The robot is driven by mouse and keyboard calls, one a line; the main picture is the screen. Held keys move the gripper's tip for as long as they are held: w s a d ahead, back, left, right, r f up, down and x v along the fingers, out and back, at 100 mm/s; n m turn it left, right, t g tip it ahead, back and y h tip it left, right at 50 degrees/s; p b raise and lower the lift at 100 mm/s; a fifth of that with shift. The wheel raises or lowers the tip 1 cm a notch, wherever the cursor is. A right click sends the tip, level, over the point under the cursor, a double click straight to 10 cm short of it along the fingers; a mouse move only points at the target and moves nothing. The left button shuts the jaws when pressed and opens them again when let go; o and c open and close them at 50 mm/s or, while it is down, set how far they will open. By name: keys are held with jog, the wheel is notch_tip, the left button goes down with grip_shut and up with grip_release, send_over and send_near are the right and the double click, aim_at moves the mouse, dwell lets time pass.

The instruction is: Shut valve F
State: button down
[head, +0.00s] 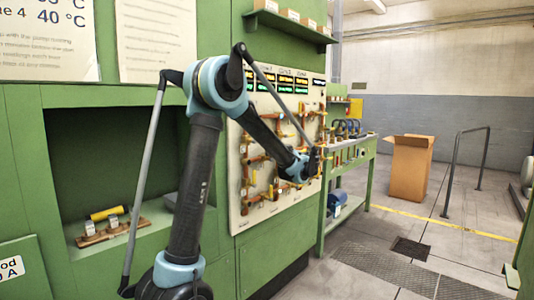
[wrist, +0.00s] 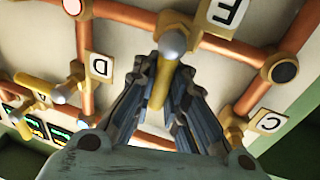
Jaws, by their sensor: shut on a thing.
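Valve F has a yellow handle (wrist: 158,92) with a round grey hub, on a copper pipe beside the white label F (wrist: 228,13) in the wrist view. My gripper (wrist: 165,82) has one dark ridged finger on each side of this handle and is shut on it. In the head view my gripper (head: 313,163) is at the right part of the valve panel (head: 241,190). The handle it holds is too small and covered to make out there.
Valve D, with its label D (wrist: 101,66), and label C (wrist: 268,121) lie on either side in the wrist view. Copper pipes run close around the fingers. A green workbench (head: 350,147) stands right of the panel, and a cardboard box (head: 410,170) is farther back.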

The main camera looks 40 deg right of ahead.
jog(key=shift+s+f, duration=0.1)
jog(key=c, duration=1.6)
grip_release()
jog(key=shift+s, duration=0.1)
jog(key=s, duration=1.1)
jog(key=shift+s+a+f, duration=0.3)
jog(key=shift+s+f, duration=0.05)
jog(key=shift+s, duration=0.05)
